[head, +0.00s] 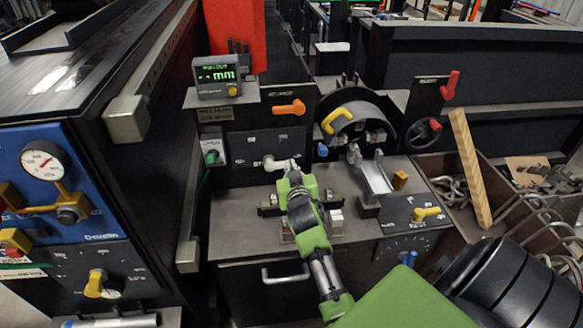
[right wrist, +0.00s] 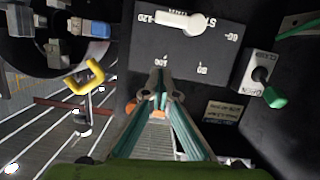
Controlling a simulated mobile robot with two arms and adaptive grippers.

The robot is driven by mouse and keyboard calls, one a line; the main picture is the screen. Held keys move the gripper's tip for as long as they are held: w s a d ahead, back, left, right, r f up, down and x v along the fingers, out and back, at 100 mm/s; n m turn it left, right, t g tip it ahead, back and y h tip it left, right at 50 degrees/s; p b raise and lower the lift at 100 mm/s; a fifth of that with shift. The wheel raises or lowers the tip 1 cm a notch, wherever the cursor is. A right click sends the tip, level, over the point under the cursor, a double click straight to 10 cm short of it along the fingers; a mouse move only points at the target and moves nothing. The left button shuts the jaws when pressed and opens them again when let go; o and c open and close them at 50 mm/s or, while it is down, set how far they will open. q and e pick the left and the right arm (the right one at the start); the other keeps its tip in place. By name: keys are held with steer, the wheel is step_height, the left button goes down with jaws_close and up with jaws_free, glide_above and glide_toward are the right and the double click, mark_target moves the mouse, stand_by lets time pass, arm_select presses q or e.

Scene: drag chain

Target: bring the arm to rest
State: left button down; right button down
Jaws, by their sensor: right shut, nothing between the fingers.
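My right arm comes in from the lower right in the head view, green and dark grey. My right gripper (head: 291,174) is at the machine's front panel, just below a white knob (head: 270,163). In the right wrist view the right gripper (right wrist: 160,78) has its fingers together at the tips, with nothing between them. The white knob (right wrist: 181,22) there sits above the fingertips on a dark dial plate (right wrist: 225,62) with printed numbers. I cannot tell whether the fingertips touch the plate. My left gripper is in neither view.
A green toggle switch (right wrist: 265,88) is right of the fingers; a yellow handle (right wrist: 84,78) is left. The machine carries an orange lever (head: 289,108), a round chuck (head: 358,128) and a display (head: 217,76). A bin (head: 437,166) with a wooden bar (head: 469,165) stands right.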

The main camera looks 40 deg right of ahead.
steer(key=s+a+f+n+g+y, duration=0.2)
steer(key=s+a+f+g+y, duration=0.15)
steer(key=s+a, duration=0.6)
steer(key=s+a+f+n+g+y, duration=0.2)
steer(key=s+a+f+n+g, duration=0.3)
steer(key=s, duration=0.7)
steer(key=s+a+f+g+y, duration=0.1)
steer(key=s+a+f+y, duration=0.2)
steer(key=s+a, duration=0.7)
steer(key=s+f+g, duration=0.1)
steer(key=s+f, duration=0.2)
steer(key=f, duration=2.3)
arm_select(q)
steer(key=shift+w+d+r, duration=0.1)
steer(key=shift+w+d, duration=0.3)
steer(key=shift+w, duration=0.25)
arm_select(e)
steer(key=s+d+f, duration=0.2)
steer(key=s+f, duration=0.5)
steer(key=s, duration=0.1)
steer(key=s+d+f+g, duration=0.1)
steer(key=s+f, duration=0.7)
steer(key=s, duration=0.1)
steer(key=shift+s+d+f, duration=0.15)
steer(key=shift+d+f, duration=0.15)
steer(key=shift+d, duration=0.05)
steer(key=shift+h, duration=0.25)
